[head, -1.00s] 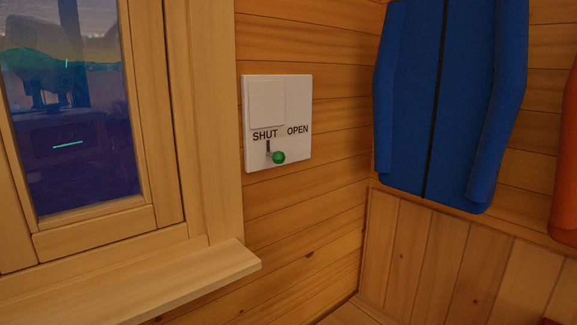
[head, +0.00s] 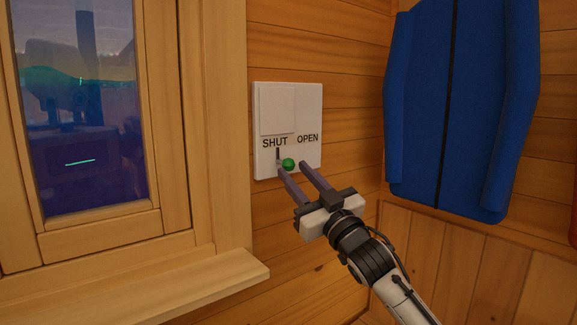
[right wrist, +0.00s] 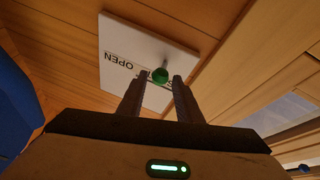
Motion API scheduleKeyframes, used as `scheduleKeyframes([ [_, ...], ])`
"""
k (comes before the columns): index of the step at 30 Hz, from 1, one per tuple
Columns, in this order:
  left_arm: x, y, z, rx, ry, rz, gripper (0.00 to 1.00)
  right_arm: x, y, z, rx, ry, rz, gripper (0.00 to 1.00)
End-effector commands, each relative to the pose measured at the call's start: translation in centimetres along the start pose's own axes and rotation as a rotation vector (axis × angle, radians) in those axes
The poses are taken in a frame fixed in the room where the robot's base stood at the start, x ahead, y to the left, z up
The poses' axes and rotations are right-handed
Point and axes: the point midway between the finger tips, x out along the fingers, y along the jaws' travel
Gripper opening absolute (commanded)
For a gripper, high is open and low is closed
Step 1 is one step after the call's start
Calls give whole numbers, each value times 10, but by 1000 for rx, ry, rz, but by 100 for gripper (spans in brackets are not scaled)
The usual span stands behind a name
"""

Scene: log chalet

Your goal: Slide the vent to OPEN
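The vent (head: 310,107) is a white plate on the log wall with a raised square cover at its left, over the word SHUT. The word OPEN is printed to the right. A green knob (head: 288,165) sits under SHUT, beside a short dark pointer. My right gripper (head: 292,166) is open, with its two fingers reaching up to the knob, one on each side in the picture. In the right wrist view the green knob (right wrist: 160,75) shows between and just beyond the fingertips (right wrist: 162,76); contact cannot be told. My left gripper is not in view.
A wooden window frame and sill (head: 215,285) stand left of the vent and jut out from the wall. A blue jacket (head: 455,110) hangs on the adjoining wall at right. The wall around the plate is bare.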

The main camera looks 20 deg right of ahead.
Motion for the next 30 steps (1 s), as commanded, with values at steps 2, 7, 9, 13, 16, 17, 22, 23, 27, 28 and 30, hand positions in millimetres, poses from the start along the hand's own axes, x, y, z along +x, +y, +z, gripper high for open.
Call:
scheduleKeyframes([
  [2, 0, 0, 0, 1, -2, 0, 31, 15, 0, -1, 1, 0, 0, 32],
  [7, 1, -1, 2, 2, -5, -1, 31, 34, 0, 0, 1, -1, 0, 32],
  [9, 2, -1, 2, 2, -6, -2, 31, 38, -1, 0, 1, -1, -1, 32],
  [13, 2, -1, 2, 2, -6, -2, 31, 42, -1, 1, 0, -1, -1, 32],
  [16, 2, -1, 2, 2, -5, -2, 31, 42, -1, 1, 0, -1, -1, 32],
  [17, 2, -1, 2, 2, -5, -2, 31, 42, -1, 1, 0, -1, -1, 32],
  [22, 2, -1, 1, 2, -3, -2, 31, 41, -1, 1, 0, -1, -1, 18],
  [23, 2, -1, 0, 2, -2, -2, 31, 41, -1, 1, 0, -2, -1, 13],
  [27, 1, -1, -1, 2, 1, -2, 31, 41, -1, 1, 0, -2, -1, 0],
  [28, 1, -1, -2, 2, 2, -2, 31, 41, -1, 1, 0, -2, -1, 0],
  [30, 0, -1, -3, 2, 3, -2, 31, 42, 0, 1, 0, -2, -1, 0],
])
